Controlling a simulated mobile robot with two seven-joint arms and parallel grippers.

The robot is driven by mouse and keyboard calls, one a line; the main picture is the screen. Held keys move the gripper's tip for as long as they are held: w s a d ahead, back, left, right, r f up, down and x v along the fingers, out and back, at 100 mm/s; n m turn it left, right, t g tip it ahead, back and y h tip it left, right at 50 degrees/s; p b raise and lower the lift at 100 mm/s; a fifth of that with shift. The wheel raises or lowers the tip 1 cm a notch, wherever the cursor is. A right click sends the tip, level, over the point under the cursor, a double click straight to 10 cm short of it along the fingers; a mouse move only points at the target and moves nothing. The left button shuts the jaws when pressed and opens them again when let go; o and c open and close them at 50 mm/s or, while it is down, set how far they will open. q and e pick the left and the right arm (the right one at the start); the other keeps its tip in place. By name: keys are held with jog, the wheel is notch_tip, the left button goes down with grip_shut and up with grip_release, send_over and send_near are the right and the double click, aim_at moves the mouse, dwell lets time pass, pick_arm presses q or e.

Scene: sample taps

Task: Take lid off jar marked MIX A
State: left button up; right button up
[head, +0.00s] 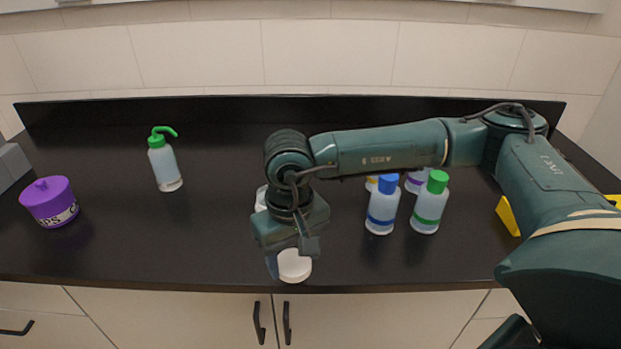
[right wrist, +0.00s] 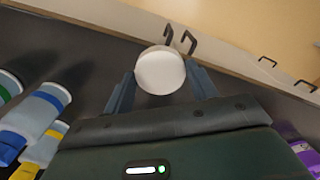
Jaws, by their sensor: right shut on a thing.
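My right gripper (head: 291,262) points down near the counter's front edge, its fingers shut on a white round lid (head: 294,266). In the right wrist view the lid (right wrist: 160,70) sits between the two fingers (right wrist: 163,88). Another white thing (head: 261,199), perhaps a jar, stands behind the gripper, mostly hidden by my wrist. I cannot read any MIX A label. A purple lidded jar (head: 50,203) stands at the left; its label is only partly readable. My left gripper is not in view.
A wash bottle with a green top (head: 165,160) stands at the back left. Blue-capped (head: 382,207) and green-capped (head: 430,205) bottles, with others behind, stand under my right forearm. A yellow object (head: 508,216) is at the right. The counter's left middle (head: 130,235) is clear.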

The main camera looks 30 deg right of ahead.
jog(key=shift+s+a+f+p, duration=0.1)
jog(key=shift+s+f+p, duration=0.15)
jog(key=shift+f+p, duration=0.1)
jog(key=shift+s+a+r, duration=0.1)
jog(key=shift+s+r, duration=0.05)
jog(key=shift+s, duration=0.1)
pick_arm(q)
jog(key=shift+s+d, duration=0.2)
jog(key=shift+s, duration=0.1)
pick_arm(e)
jog(key=shift+w, duration=0.1)
jog(key=shift+d, duration=0.2)
